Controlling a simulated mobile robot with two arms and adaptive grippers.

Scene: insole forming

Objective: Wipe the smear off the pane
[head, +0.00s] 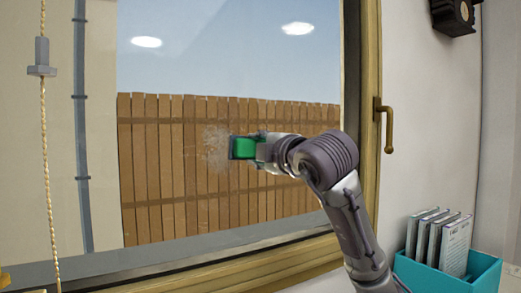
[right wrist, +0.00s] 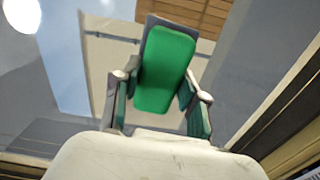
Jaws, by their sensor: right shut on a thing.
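The window pane (head: 160,75) fills the middle of the head view, with a wooden fence seen through it. A whitish smear (head: 216,146) shows on the pane, just left of my right gripper. My right gripper (head: 255,147) is shut on a green wiper block with a dark pad (head: 243,148). The pad faces the pane at the smear's right edge; I cannot tell whether it touches the glass. In the right wrist view the green block (right wrist: 166,72) sits between the two fingers of my right gripper (right wrist: 160,100). My left gripper is not in view.
The wooden window frame (head: 368,90) with a brass handle (head: 384,124) stands right of the pane. A teal box (head: 440,277) holding several cases is at the lower right. A rope (head: 46,170) hangs at the left. A dark fixture (head: 453,15) is on the wall.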

